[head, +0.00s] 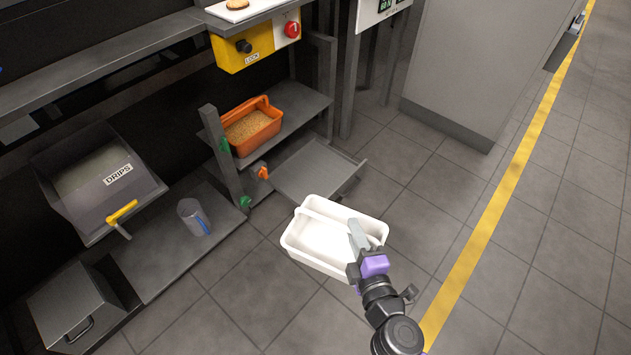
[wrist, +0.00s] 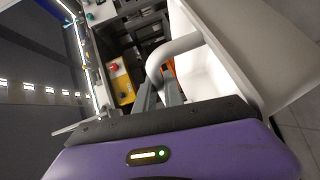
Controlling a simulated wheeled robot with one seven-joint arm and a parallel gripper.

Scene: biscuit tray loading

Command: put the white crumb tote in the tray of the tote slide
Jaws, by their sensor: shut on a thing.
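The white crumb tote (head: 318,232) is an open white bin with a handle bar, held in the air in front of the tote slide. My gripper (head: 357,243) is shut on the tote at its right side in the head view. In the wrist view the white tote (wrist: 235,60) fills the upper right, and its curved handle runs by my gripper's fingers (wrist: 160,92). The tote slide's tray (head: 318,170) is a flat grey plate with a low rim, empty, just beyond the tote. The tote looks apart from the tray, but its exact height is unclear.
An orange tote (head: 262,128) full of crumbs sits on the shelf behind the tray. Floor to the right is clear.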

